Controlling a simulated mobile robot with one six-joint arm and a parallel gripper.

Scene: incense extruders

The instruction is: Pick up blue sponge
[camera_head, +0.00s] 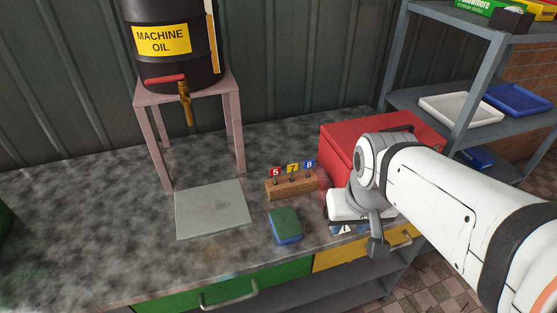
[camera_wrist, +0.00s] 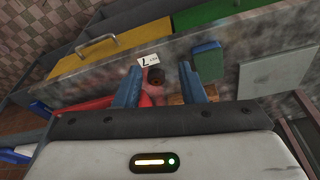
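The blue sponge (camera_head: 285,226) lies flat on the speckled counter near its front edge, with a dark green top and a blue side. It also shows in the wrist view (camera_wrist: 208,61), just beyond the right-hand finger. My gripper (camera_wrist: 162,72) is open, its two blue fingers apart and not around the sponge. In the head view my wrist is to the right of the sponge, in front of the red box, and hides the fingers.
A wooden block (camera_head: 291,185) with numbered tags stands behind the sponge. A grey plate (camera_head: 211,210) lies left of it, below the oil barrel's stand (camera_head: 236,115). A red box (camera_head: 350,140) stands at the right. Drawers (camera_head: 225,290) line the counter's front; its left part is clear.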

